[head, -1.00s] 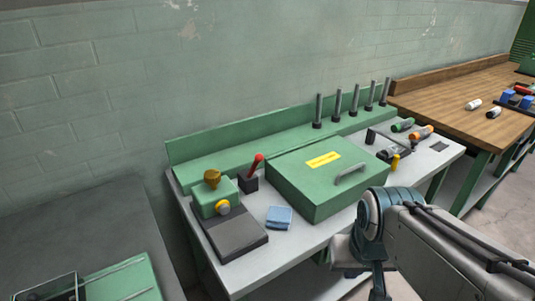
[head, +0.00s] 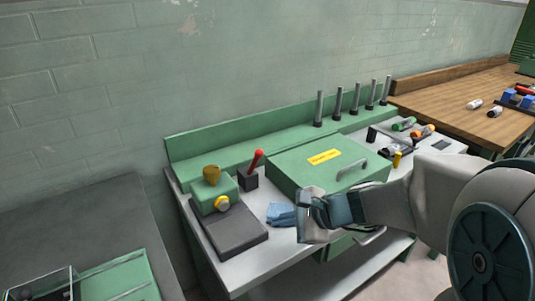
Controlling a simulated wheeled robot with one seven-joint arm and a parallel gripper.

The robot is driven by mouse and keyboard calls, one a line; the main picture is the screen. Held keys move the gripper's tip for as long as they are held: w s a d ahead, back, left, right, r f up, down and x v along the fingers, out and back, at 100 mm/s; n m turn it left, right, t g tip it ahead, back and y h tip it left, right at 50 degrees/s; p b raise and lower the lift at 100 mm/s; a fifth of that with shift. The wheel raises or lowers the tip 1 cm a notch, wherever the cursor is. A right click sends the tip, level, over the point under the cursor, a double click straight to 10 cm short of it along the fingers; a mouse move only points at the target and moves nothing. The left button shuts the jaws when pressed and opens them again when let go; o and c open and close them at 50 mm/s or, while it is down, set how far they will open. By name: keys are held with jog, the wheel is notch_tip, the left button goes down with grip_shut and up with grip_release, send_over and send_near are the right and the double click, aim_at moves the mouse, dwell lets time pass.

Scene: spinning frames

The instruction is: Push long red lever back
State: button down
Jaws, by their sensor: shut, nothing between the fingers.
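The long red lever (head: 257,159) stands up from a small dark block on the grey bench top, left of the large green box. It leans a little toward the right of the picture. My gripper (head: 307,216) hangs over the bench's front part, to the right of and nearer than the lever, apart from it. The gripper is shut and holds nothing. Its fingers are small and hard to make out. It partly covers a blue cloth (head: 279,214) and the front left corner of the green box (head: 300,165).
A row of upright grey posts (head: 337,104) stands along the back. Tools (head: 404,124) lie at the right end.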

jog(key=w+d+m+t, duration=0.2)
jog(key=w+m+t, duration=0.1)
jog(key=w+m, duration=0.2)
jog(key=w+d+m+t+b, duration=0.1)
jog(key=w+d+m+t, duration=0.1)
jog(key=w+m, duration=0.4)
jog(key=shift+w+d+t+y, duration=0.15)
jog(key=shift+d+t+y, duration=0.15)
jog(key=shift+t, duration=0.4)
jog(key=shift+a, duration=0.15)
send_near(253, 165)
notch_tip(253, 165, down, 3)
jog(key=w, duration=0.2)
jog(key=shift+w+a+r+p, duration=0.2)
jog(key=shift+w+a+r, duration=0.15)
jog(key=shift+w+a, duration=0.3)
jog(key=shift+w+a+r+p, duration=0.2)
jog(key=shift+w+a+r, duration=0.15)
jog(key=shift+w+a, duration=0.3)
jog(key=shift+r+p, duration=0.15)
jog(key=shift+p, duration=0.15)
